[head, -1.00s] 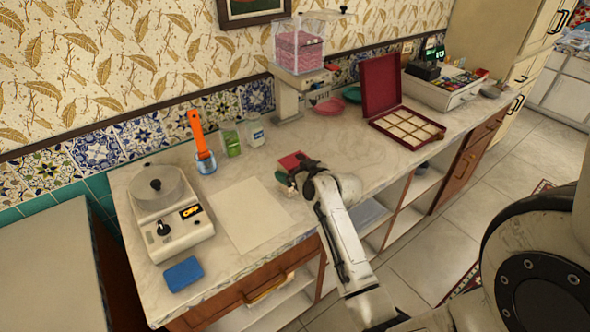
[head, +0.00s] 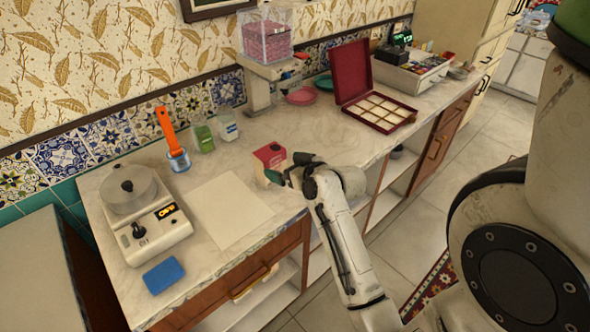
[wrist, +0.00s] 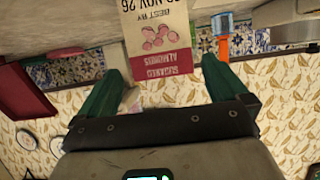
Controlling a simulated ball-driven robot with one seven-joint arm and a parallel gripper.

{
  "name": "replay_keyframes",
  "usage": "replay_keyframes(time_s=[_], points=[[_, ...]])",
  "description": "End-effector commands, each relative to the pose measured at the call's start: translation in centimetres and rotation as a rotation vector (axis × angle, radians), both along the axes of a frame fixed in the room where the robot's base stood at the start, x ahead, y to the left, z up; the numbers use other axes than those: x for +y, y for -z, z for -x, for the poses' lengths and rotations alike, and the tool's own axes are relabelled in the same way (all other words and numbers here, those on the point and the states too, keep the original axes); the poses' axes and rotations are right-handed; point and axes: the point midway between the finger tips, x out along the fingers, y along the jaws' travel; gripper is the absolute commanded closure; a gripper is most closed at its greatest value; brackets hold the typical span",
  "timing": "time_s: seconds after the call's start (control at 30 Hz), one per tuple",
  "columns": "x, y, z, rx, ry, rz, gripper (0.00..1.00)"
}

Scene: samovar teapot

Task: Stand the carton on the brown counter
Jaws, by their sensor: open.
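The carton (head: 270,157), with a red top and pale sides, stands upright on the marble top of a counter with brown drawer fronts (head: 262,272). In the wrist view the carton (wrist: 158,35) appears upside down, with a cream label reading sugared almonds and a red band. My gripper (head: 280,177) is just to the front right of the carton. In the wrist view its two green fingers (wrist: 160,68) are spread wide, with the carton's red end between or just beyond their tips. Contact with the carton cannot be told. My gripper hides the carton's lower right part.
A white sheet (head: 225,208) lies left of the carton. An open red box (head: 380,110) stands right. A separate grey-topped counter (head: 35,265) is far left.

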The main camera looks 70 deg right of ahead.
Motion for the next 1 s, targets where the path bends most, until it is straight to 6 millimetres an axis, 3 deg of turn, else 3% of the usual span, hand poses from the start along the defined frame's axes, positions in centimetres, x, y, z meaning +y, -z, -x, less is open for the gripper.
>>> replay_keyframes(time_s=[0.1,0.3,0.77,0.87,1.0], points=[[1.0,-0.7,1.6,0.000,-0.001,0.000,0.00],[1.9,-1.4,3.0,0.001,-0.001,-0.001,0.00],[2.8,-1.3,2.5,0.012,-0.022,-0.011,0.00],[5.4,-0.5,0.8,0.055,-0.082,-0.043,0.00],[12.4,1.5,-2.2,0.179,-0.226,-0.117,0.00]])
